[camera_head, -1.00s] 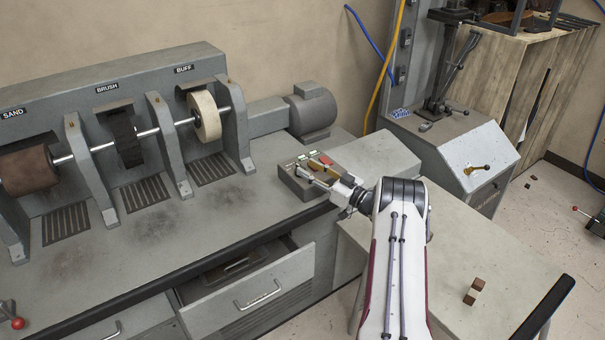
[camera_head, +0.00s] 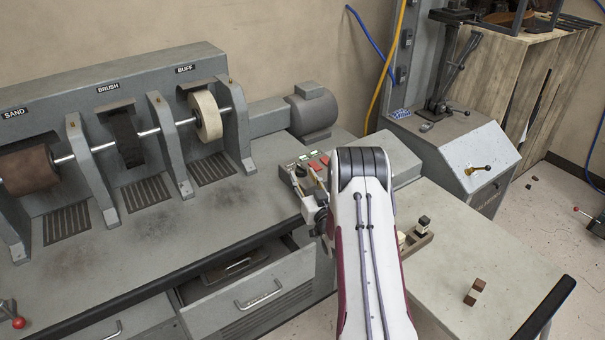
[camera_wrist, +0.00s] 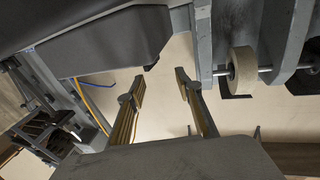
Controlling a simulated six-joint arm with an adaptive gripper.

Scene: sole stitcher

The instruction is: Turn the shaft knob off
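The control box (camera_head: 287,174) sits on the bench in front of the motor, with green and red buttons on its top. The shaft knob cannot be made out; my gripper and arm cover part of the box. My gripper (camera_head: 307,182) is over the front of the box in the head view, pointing away toward the back wall. In the wrist view my gripper (camera_wrist: 160,82) has its two fingers apart, with only background between them. Contact with the box cannot be told.
An open drawer (camera_head: 248,285) juts out below the bench. A tray with small blocks (camera_head: 415,238) is on the side table, right of my arm.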

